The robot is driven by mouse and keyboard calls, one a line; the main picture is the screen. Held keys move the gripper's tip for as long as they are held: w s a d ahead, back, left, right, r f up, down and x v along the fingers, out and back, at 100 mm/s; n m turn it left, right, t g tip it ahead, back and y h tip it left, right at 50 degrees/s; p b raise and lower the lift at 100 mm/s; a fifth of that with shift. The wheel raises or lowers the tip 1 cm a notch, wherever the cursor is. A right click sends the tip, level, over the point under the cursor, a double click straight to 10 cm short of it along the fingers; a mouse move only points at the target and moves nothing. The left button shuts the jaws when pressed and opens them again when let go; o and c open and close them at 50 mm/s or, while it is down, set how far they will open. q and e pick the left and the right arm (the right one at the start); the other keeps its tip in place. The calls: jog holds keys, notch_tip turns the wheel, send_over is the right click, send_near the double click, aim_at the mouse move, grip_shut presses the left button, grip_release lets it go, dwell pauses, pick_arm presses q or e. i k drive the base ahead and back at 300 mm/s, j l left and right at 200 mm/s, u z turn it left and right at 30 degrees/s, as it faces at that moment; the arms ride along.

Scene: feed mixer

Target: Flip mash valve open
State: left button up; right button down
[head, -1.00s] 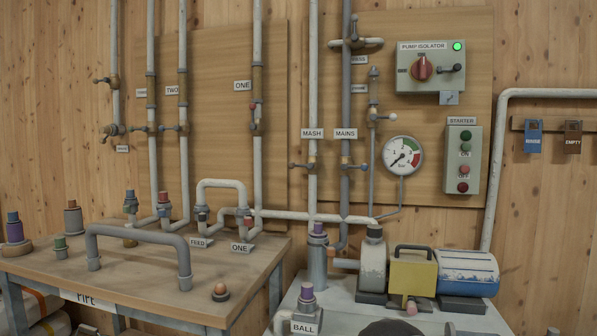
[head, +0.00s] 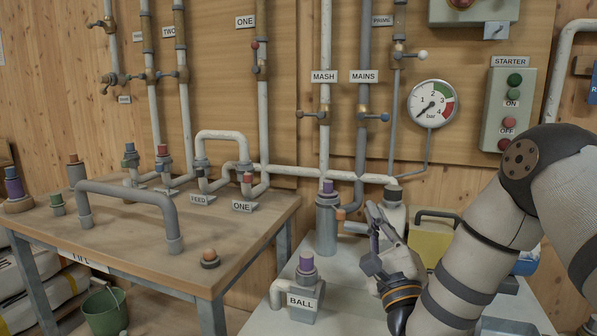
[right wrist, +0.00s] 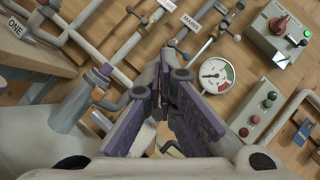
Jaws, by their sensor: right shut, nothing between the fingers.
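The mash valve (head: 323,115) is a brass body on the white vertical pipe under the MASH label (head: 324,77). Its small dark-tipped lever sticks out level to the left, across the pipe. My right gripper (head: 376,212) is below and to the right of this valve, in front of the pump end, pointing up. Its purple-padded fingers are shut and empty, apart from any valve. The fingers also show in the right wrist view (right wrist: 165,78), where the MASH label is at the top edge. My left gripper is not in view.
The mains valve (head: 361,116), with a blue-tipped lever, sits close right of the mash valve. A pressure gauge (head: 432,104) and the starter box (head: 509,105) are farther right. A purple-topped fitting (head: 327,220) stands left of my gripper. The wooden table (head: 130,245) fills the left.

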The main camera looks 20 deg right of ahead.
aim_at(300, 114)
jog(key=i, duration=1.1)
